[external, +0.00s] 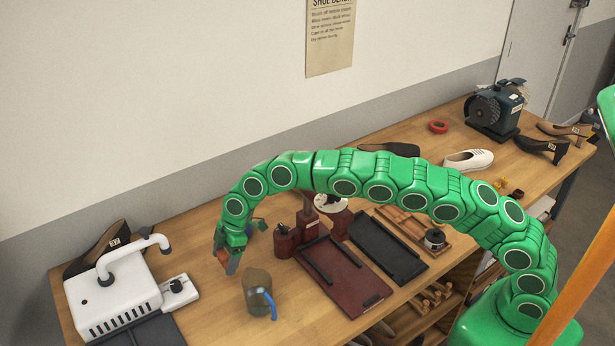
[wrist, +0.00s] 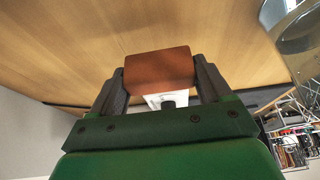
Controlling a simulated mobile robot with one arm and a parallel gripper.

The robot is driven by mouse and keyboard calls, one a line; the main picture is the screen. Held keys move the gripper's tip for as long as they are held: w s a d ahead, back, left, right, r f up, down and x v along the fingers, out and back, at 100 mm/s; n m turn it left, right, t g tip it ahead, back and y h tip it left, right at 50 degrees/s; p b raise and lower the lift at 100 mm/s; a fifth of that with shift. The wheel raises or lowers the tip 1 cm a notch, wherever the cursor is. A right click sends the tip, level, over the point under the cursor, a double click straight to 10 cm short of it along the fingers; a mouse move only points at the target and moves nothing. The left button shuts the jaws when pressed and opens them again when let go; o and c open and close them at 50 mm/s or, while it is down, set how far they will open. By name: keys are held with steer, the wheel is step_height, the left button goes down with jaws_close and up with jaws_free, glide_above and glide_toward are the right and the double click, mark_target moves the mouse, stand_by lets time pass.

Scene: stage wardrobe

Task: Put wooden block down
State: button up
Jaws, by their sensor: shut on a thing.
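The wooden block (wrist: 159,70) is reddish brown. In the wrist view it sits between the two dark fingers of my gripper (wrist: 160,82), which touch it on both sides. In the external view my gripper (external: 224,258) points down at the left part of the wooden bench (external: 215,315). Only a small part of the block (external: 222,256) shows there, partly hidden by the fingers. The block looks held above the bench top; the exact gap is hard to tell.
A white machine (external: 115,299) is to the left. Bare bench lies in front of the gripper.

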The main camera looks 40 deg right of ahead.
steer(key=shift+f, duration=1.7)
steer(key=shift+f, duration=0.1)
steer(key=o, duration=1)
steer(key=shift+c, duration=0.2)
steer(key=v, duration=1.2)
